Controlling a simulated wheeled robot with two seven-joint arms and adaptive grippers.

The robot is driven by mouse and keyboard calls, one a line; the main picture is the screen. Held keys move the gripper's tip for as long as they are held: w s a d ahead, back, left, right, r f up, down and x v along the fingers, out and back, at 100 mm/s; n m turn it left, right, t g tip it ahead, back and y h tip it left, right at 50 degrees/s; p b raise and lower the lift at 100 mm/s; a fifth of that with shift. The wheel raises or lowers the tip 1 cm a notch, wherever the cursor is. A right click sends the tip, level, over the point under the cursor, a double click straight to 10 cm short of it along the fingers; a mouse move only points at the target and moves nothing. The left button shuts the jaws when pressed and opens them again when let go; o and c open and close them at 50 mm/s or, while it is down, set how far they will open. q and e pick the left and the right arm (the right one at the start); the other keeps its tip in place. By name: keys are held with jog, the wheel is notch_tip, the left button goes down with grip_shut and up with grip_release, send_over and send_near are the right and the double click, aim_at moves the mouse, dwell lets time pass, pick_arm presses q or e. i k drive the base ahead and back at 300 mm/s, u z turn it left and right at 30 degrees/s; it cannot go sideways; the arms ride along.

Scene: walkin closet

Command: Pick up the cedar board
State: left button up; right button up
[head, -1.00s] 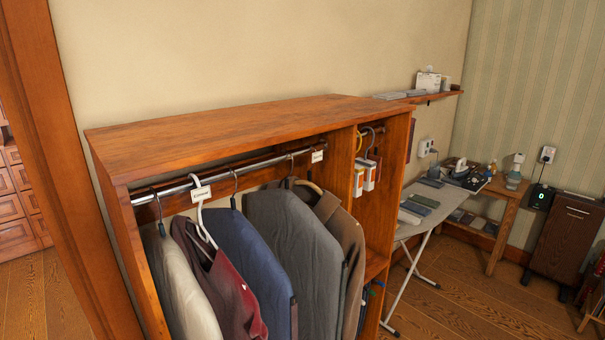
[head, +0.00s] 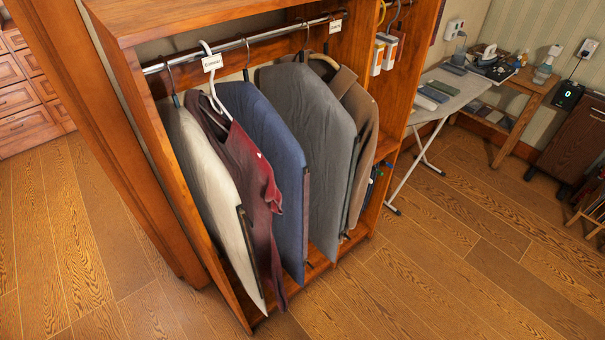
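I cannot pick out a cedar board with certainty in the head view. Two small white and orange packs (head: 384,52) hang by hooks, one yellow and one grey, in the narrow right section of the wooden wardrobe (head: 408,85); whether they hold cedar is too small to tell. Some dark items sit low in that same section, partly hidden by its side. Neither of my grippers is in view.
An ironing board (head: 455,88) stands right, near a side table (head: 528,95). Floor in front (head: 400,290) is clear.

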aim_at(396, 33)
jog(key=u, duration=0.15)
jog(key=k, duration=0.4)
jog(key=z, duration=0.9)
jog(key=i, duration=0.8)
jog(key=u, duration=0.7)
